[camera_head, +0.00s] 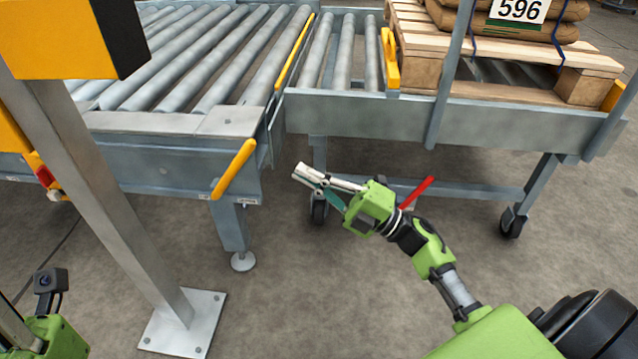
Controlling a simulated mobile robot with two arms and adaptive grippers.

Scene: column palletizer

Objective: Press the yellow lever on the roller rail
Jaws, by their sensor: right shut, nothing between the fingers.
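A yellow lever (234,168) slants down and to the left from the front right corner of the roller rail (150,150). My right gripper (301,175) is to the right of this lever, with a visible gap between them. Its fingers are shut and empty and point up and left, in front of the legs under the rails. Part of my left arm (55,338) shows in the bottom left corner; its fingers cannot be made out clearly.
A grey post (110,200) with a yellow box (65,38) stands at the left. A wheeled cart (480,125) carries a wooden pallet (420,70) with sacks (510,22). A yellow stop (390,58) stands beside the pallet. The floor in front is mostly clear.

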